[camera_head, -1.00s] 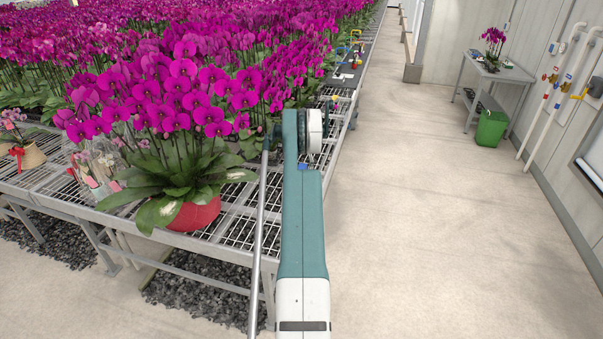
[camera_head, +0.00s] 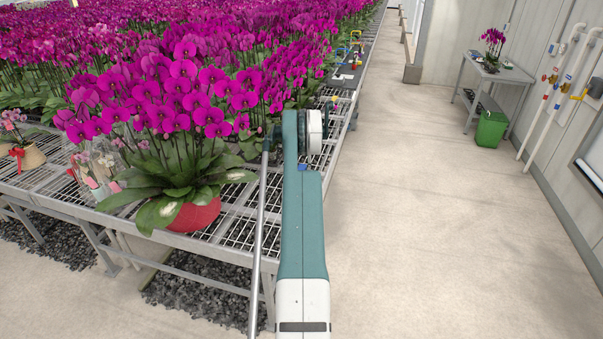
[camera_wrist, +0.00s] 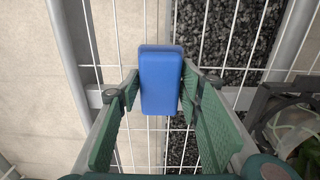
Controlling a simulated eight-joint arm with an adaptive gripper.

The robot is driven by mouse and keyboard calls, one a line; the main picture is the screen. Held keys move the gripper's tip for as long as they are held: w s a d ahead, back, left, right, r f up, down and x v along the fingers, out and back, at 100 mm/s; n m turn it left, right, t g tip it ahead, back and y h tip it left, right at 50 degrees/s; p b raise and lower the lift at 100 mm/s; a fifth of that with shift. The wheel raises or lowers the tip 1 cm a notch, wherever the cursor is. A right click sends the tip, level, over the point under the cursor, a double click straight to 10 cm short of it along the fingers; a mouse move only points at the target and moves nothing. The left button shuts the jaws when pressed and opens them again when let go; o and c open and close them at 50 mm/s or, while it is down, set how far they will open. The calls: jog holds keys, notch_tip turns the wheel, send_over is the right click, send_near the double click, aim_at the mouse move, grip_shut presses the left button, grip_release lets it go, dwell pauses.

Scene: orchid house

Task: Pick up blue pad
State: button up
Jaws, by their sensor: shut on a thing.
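The blue pad (camera_wrist: 160,82) is a small blue block in the middle of the wrist view. My gripper (camera_wrist: 160,88) has a green-padded finger on each side of it and is shut on it. White wire mesh of the bench shows behind the pad. Whether the pad touches the mesh I cannot tell.
A large magenta orchid in a red pot (camera_head: 195,214) stands on the mesh bench (camera_head: 245,228) left of my arm. More orchids fill the bench behind. A dark tray (camera_head: 347,76) lies further back. The pale floor (camera_head: 410,220) to the right is clear; a green bin (camera_head: 490,129) stands there.

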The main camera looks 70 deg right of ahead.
jog(key=shift+r, duration=0.1)
jog(key=shift+r+p, duration=0.35)
jog(key=shift+r, duration=4.6)
